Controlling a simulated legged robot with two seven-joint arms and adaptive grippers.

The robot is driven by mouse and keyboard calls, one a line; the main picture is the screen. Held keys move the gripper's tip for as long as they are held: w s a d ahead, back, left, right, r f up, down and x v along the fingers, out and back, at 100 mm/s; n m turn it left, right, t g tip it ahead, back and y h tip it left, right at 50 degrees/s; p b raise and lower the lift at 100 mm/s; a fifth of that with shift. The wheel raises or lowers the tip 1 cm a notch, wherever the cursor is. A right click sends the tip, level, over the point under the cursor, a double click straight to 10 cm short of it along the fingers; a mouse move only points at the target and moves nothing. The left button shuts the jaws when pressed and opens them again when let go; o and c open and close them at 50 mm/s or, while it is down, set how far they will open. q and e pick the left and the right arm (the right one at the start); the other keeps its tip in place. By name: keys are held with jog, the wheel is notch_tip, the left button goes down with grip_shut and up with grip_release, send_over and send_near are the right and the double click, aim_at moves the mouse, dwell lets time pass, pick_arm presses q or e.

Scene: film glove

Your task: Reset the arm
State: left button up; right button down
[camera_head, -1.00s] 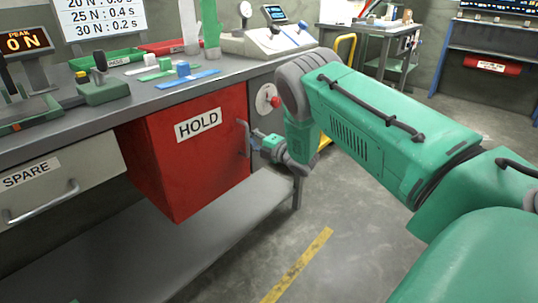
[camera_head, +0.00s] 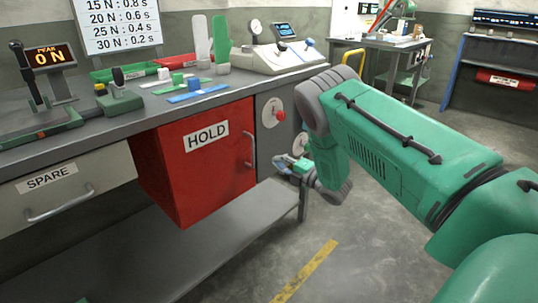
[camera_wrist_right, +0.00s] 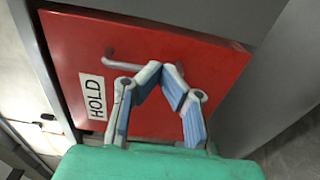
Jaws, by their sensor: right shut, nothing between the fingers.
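My right arm comes in from the right in the head view, in green and grey. In the head view the handle (camera_head: 249,150) is apart from the gripper. My left gripper is not in view.
The grey workbench (camera_head: 140,125) carries a 0 N display (camera_head: 48,57), green and red trays, coloured strips and a gauge console (camera_head: 275,55). A SPARE drawer (camera_head: 65,185) is at left. A yellow line (camera_head: 305,272) marks open floor at the lower right.

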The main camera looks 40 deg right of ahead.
jog(key=shift+s+d+f+p, duration=0.15)
jog(key=shift+s+p, duration=0.15)
jog(key=shift+s, duration=1.35)
